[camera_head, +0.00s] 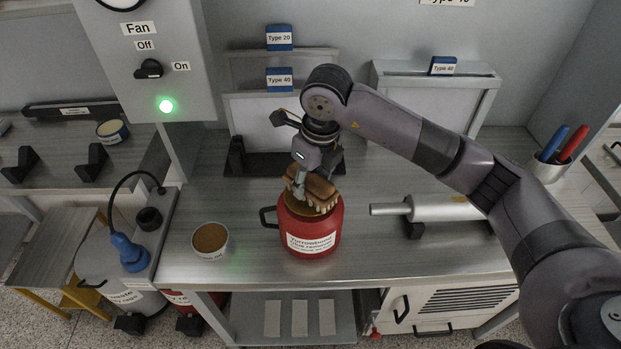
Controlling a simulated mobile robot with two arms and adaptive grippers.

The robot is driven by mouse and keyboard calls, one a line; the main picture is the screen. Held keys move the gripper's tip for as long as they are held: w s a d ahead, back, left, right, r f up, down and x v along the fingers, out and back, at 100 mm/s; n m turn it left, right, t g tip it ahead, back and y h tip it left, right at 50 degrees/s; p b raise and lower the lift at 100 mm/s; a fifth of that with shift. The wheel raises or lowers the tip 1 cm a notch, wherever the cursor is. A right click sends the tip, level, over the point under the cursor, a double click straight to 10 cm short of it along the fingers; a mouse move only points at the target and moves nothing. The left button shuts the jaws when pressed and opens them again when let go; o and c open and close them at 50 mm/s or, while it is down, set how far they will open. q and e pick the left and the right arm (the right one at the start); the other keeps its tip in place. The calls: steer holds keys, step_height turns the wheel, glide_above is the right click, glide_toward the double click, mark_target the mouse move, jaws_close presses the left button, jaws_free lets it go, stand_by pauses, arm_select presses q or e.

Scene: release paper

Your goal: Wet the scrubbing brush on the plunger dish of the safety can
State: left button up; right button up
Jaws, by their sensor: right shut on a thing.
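The red safety can (309,237) stands upright on the grey bench, with a dark handle on its left side and a white label on its front. My right gripper (302,180) is above the can, shut on the scrubbing brush (316,190). The brush has a brown wooden back and pale bristles, and it is tilted over the top of the can. It covers much of the plunger dish (291,205), so I cannot tell whether the bristles touch it. My left gripper is not in view.
An open tub of brown material (210,239) stands left of the can. A metal roller (435,207) lies on a stand to the right. Framed panels (434,95) stand at the back. A cup with pens (549,165) is at the far right.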

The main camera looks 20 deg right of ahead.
mark_target(311, 176)
steer(key=shift+f+b, duration=0.45)
steer(key=shift+f, duration=0.05)
stand_by(0.3)
stand_by(0.5)
steer(key=shift+r+p, duration=1.8)
steer(key=shift+r, duration=1.75)
steer(key=shift+f, duration=0.1)
